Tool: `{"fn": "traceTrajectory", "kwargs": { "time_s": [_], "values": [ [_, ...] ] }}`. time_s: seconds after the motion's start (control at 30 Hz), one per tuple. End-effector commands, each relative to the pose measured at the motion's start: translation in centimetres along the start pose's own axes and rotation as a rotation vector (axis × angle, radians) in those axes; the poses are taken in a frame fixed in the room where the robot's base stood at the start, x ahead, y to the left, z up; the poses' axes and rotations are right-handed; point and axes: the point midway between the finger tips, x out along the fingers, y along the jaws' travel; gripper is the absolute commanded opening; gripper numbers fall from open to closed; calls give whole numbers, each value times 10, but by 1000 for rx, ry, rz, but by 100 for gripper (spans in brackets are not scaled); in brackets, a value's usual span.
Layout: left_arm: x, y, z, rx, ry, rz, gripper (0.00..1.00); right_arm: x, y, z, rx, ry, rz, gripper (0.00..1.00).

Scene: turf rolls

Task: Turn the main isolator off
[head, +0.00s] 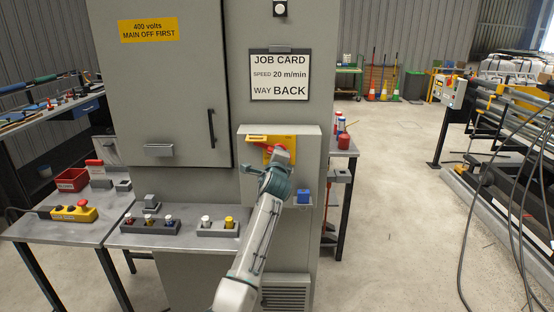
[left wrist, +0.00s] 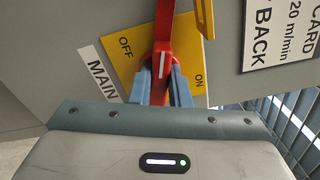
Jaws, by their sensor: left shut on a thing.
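The main isolator is a grey box (head: 308,160) on the cabinet's front, with a yellow plate (head: 285,140) and a red handle (head: 266,146). In the left wrist view the yellow plate (left wrist: 122,72) reads OFF and ON on either side of the red handle (left wrist: 163,35), which bears a white mark. A white label (left wrist: 101,75) reading MAIN is beside it. My left gripper (left wrist: 162,80) is shut on the red handle, blue-grey fingers on both sides. In the head view my left gripper (head: 270,168) covers part of the plate. My right gripper is not in view.
A blue block (head: 303,196) is at the box's lower right. A yellow bar (left wrist: 205,18) stands close to the handle. Below left, a shelf (head: 184,242) carries push buttons. The cabinet (head: 165,90) has a job card (head: 279,77). Open floor (head: 390,190) lies to the right.

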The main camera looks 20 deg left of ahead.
Motion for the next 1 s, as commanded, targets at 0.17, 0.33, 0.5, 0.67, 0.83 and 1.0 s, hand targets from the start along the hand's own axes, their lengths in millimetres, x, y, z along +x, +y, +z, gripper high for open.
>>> {"fn": "traceTrajectory", "kwargs": {
  "time_s": [0.17, 0.33, 0.5, 0.67, 0.83, 1.0],
  "values": [
    [0, 4, -1, -140, 0, 1, 0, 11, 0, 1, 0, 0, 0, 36],
    [0, 5, -1, -243, 0, 2, 0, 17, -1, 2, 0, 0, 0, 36],
    [0, 4, -1, -312, 0, 2, 0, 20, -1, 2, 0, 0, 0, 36],
    [0, 4, -1, -347, 0, 2, 0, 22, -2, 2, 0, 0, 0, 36],
    [0, 4, -1, -361, 0, 2, 0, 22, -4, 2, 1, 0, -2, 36],
    [0, 4, -1, -362, 0, 2, 0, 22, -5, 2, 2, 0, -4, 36]
  ]
}}
